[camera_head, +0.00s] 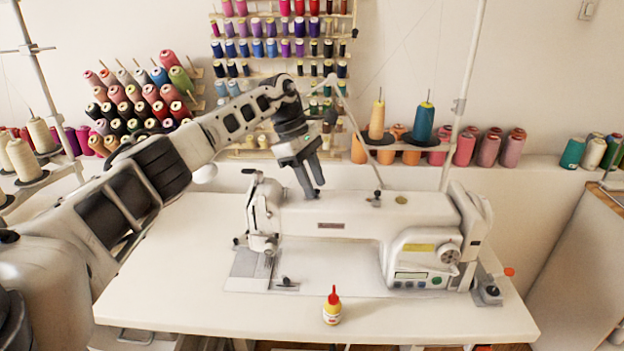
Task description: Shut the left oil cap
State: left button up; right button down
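The white sewing machine (350,215) stands on the white table. My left gripper (314,190) reaches in from the upper left and points down at the left part of the machine's top. Its two fingers look slightly apart, with nothing seen between them. The fingertips are at or just above the top surface; I cannot tell if they touch. No left oil cap can be made out; the fingers cover part of that area. A small brass-coloured round cap (401,200) shows further right on the machine's top. My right gripper is not in view.
A small yellow bottle with a red tip (332,308) stands at the front of the table (180,290). A dark thread guide (376,198) rises from the machine's top. A thread stand pole (460,105) stands behind. Thread spools line the wall. The table's left part is clear.

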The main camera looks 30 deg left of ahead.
pick_arm(q)
jog(key=p+v, duration=0.1)
jog(key=v, duration=1.5)
jog(key=shift+w, duration=0.1)
